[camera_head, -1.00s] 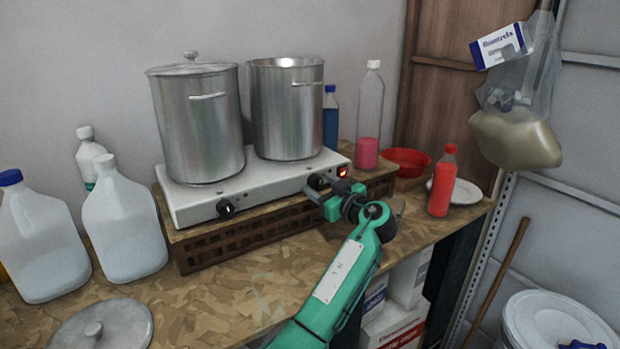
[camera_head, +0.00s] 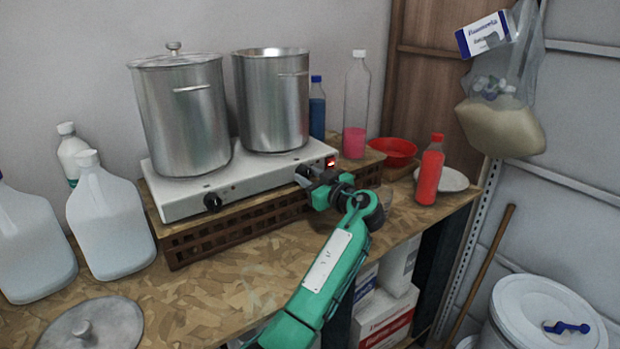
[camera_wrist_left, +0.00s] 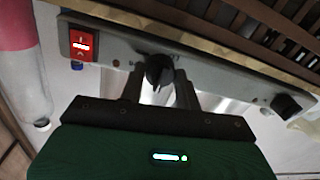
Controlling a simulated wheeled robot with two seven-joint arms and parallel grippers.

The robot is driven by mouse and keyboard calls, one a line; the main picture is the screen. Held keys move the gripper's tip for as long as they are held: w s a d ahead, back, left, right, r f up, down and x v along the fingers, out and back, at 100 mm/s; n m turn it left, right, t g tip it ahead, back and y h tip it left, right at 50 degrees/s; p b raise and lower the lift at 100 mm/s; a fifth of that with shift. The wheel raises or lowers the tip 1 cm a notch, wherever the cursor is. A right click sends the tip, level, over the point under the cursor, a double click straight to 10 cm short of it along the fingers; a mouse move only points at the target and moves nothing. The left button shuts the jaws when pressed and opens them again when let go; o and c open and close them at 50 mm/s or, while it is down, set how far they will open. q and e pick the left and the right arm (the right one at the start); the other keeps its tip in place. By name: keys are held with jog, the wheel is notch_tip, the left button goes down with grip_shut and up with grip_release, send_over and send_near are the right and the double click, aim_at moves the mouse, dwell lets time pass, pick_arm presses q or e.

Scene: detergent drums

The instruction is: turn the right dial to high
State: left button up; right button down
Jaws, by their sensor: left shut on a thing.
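A white two-plate cooker (camera_head: 245,183) stands on a slatted wooden crate on the workbench. Its right dial (camera_head: 303,171) is black and sits on the front face near the lit red switch (camera_head: 330,162). My left gripper (camera_head: 312,180) reaches this dial from the front and partly covers it. In the left wrist view, the right dial (camera_wrist_left: 158,71) sits between the fingertips of the left gripper (camera_wrist_left: 158,82), which is shut on it. The dial's setting marks are too small to read. The left dial (camera_head: 213,202) stands clear. My right gripper is out of view.
A lidded steel pot (camera_head: 182,115) and an open steel pot (camera_head: 272,100) stand on the cooker. White jugs (camera_head: 110,225) stand at the left. A red bottle (camera_head: 429,172) and a red bowl (camera_head: 392,152) are at the right. A loose lid (camera_head: 95,325) lies in front.

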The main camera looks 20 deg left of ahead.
pick_arm(q)
jog(key=shift+f+m+b, duration=0.1)
jog(key=shift+m+b, duration=0.2)
jog(key=shift+m, duration=1)
jog(key=m, duration=0.2)
jog(key=shift+m+b, duration=0.4)
jog(key=shift+m, duration=1)
jog(key=shift+m+p, duration=0.3)
jog(key=shift+m, duration=0.6)
jog(key=shift+m+t+p, duration=0.3)
jog(key=shift+m+p, duration=0.1)
jog(key=shift+m, duration=1.5)
jog(key=shift+m+p, duration=0.35)
jog(key=shift+m, duration=0.05)
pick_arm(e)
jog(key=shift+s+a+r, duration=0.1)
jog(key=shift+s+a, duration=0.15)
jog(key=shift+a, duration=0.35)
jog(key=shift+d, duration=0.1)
